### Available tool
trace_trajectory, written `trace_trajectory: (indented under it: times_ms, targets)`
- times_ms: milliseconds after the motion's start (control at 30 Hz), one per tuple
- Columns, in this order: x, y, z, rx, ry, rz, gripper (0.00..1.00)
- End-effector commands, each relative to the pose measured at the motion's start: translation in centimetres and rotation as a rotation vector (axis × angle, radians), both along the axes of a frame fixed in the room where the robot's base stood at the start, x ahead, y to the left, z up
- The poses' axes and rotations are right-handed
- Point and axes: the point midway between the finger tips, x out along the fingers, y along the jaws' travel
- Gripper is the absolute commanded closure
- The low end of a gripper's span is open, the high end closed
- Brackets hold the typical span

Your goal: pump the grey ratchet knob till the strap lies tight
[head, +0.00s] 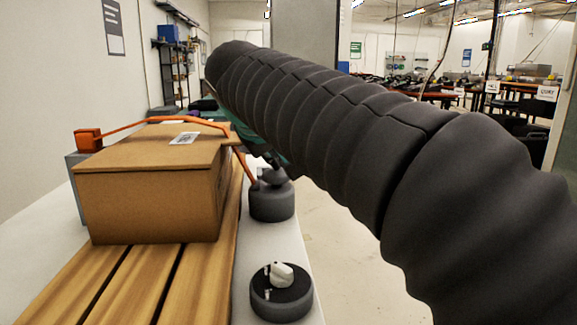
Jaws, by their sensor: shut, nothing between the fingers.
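An orange strap (205,119) runs from an orange block (88,140) at the left, over a cardboard box (150,195), and down to the grey ratchet knob (272,203) on the right. The strap bows up above the box top, with a gap under its middle. The knob is a dark grey round body with a smaller cap on top. My gripper (270,164) is just above the cap, mostly hidden behind my dark sleeved arm. Its fingers are shut and hold nothing; whether they touch the cap cannot be told.
A round dark base with a small white piece (282,274) on top stands in front of the knob on the pale bench edge (245,285). Wooden slats (110,275) lie under the box. Open floor (330,265) is to the right. Shelves and tables are far back.

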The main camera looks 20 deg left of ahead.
Motion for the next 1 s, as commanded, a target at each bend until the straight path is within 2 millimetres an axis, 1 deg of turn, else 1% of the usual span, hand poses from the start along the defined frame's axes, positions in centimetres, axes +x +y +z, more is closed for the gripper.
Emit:
trace_trajectory:
  times_ms: [433,700,867,1000]
  targets:
    - [0.0,0.0,-0.7,-0.002,0.002,0.000,1.00]
    - [0.0,0.0,-0.6,-0.002,0.002,0.000,1.00]
    - [0.0,0.0,-0.2,-0.002,0.002,0.000,1.00]
    - [0.0,0.0,0.6,-0.002,0.002,0.000,1.00]
